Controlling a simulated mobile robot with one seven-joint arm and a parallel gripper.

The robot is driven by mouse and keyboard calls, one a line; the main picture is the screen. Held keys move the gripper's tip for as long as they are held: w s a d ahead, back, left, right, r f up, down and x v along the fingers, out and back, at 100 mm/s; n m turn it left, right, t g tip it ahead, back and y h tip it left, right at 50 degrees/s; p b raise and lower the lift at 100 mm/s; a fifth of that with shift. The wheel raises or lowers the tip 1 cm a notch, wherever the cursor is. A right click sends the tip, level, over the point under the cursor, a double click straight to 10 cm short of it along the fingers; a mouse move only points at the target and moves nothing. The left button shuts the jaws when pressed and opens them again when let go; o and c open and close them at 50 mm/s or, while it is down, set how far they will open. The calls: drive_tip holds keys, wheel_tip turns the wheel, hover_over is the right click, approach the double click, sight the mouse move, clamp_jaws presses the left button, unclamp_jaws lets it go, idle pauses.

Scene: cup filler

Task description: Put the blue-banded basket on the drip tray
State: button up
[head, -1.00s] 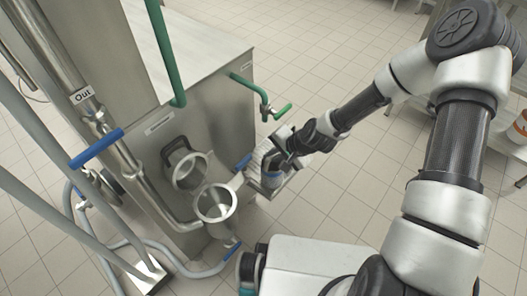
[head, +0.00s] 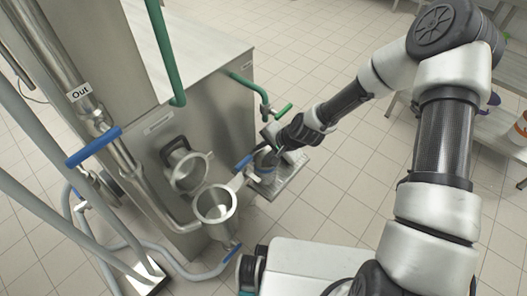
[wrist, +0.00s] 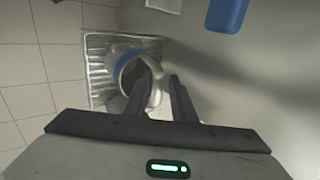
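The basket (wrist: 122,66) is pale with a blue band. In the wrist view its round mouth faces my gripper, and it sits over the ridged metal drip tray (wrist: 96,44). In the head view the basket (head: 264,163) is partly hidden by my arm, over the left part of the drip tray (head: 289,183). My gripper (wrist: 158,74) has its fingers apart. One finger reaches into the basket's mouth and the other is outside the rim, with a gap beside the wall. Whether the basket's base rests flat on the tray is hidden.
The steel machine (head: 215,105) stands behind the tray. A green-handled tap (head: 268,106) is above it. To the left are a steel funnel (head: 214,205) and a blue-handled valve (head: 95,147) on a pipe.

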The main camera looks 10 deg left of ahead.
drive_tip(key=shift+d, duration=0.1)
drive_tip(key=shift+s+d+r, duration=0.1)
drive_tip(key=shift+r, duration=0.15)
drive_tip(key=p+v, duration=0.1)
drive_tip(key=v, duration=0.2)
drive_tip(key=shift+p, duration=0.3)
drive_tip(key=s+d, duration=0.6)
drive_tip(key=d, duration=0.4)
drive_tip(key=shift+f+p, duration=0.2)
drive_tip(key=shift+p, duration=0.25)
